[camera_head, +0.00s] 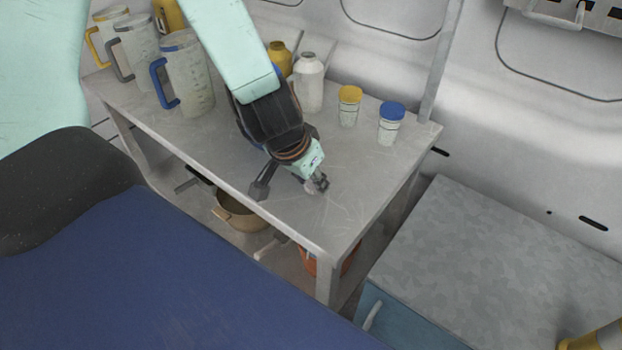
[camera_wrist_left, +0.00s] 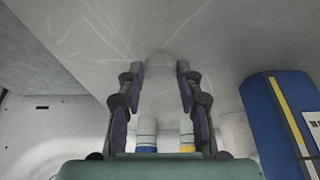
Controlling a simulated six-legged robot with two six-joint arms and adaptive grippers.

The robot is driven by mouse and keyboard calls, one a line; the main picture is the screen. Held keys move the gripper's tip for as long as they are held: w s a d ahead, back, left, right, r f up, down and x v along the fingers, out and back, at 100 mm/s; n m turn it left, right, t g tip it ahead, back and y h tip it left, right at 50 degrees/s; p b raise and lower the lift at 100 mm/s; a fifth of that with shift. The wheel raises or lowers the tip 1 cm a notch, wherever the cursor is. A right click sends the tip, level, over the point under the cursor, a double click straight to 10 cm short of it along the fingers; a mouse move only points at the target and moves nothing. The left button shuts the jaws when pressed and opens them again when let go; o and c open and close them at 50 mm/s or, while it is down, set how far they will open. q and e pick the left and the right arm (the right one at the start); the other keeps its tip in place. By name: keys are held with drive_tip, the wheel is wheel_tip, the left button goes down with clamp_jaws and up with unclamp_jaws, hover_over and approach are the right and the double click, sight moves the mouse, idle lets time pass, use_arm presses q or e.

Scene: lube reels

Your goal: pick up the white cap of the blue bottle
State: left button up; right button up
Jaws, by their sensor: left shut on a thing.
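My left gripper (camera_head: 318,183) is low over the front part of the grey table, close to its surface. In the left wrist view its two fingers (camera_wrist_left: 160,70) are closed on the sides of a small pale round thing, the white cap (camera_wrist_left: 160,61), close to the tabletop. The cap is small and partly hidden by the fingers in the head view. The blue bottle (camera_wrist_left: 272,125) with a yellow stripe stands at the right of the wrist view; in the head view my left arm hides most of it. My right gripper is not in view.
On the table (camera_head: 355,205) stand a yellow-lidded jar (camera_head: 349,106), a blue-lidded jar (camera_head: 390,124), a white bottle (camera_head: 309,84) and a blue-handled jug (camera_head: 187,75). A pot (camera_head: 240,212) sits on the shelf below. The table's right front part is clear.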

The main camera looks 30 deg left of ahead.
use_arm(q)
drive_tip(key=shift+r+p, duration=8.2)
drive_tip(key=shift+r, duration=1.6)
wheel_tip(320, 180, up, 8)
drive_tip(key=p, duration=0.1)
hover_over(311, 186)
drive_tip(key=shift+f, duration=0.2)
drive_tip(key=shift+r, duration=0.1)
